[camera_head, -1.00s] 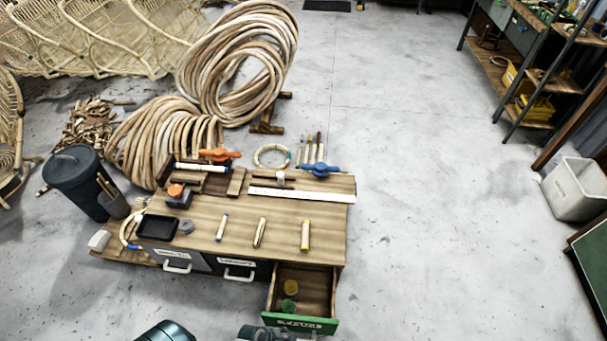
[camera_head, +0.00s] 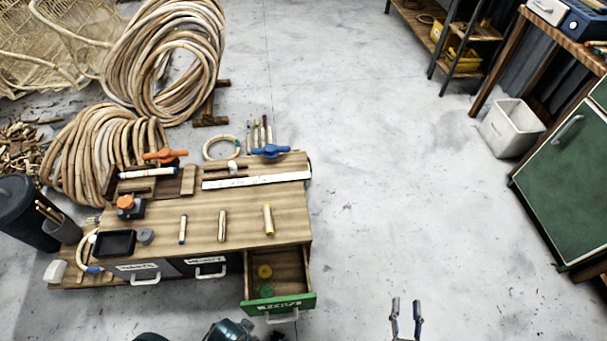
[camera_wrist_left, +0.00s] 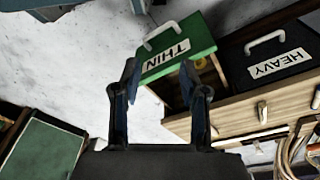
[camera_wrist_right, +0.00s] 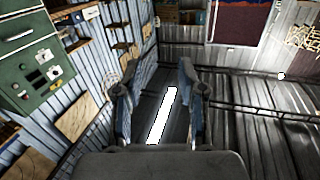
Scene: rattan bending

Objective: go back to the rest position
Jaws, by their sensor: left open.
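My right gripper (camera_head: 406,318) is at the bottom of the head view, to the right of the low workbench and above the bare floor. Its two fingers are apart and nothing is between them; the right wrist view (camera_wrist_right: 158,95) also shows them apart, facing the room's walls. My left gripper (camera_wrist_left: 160,95) shows in the left wrist view with its fingers apart and empty, in front of the green drawer labelled THIN (camera_wrist_left: 178,60). In the head view the left gripper's fingers cannot be made out. The green drawer (camera_head: 280,303) is pulled out, with yellow and green round pieces inside.
Rattan coils (camera_head: 165,65) stand behind. A white bin (camera_head: 512,128) and green cabinet (camera_head: 565,185) stand at right. The floor between is clear.

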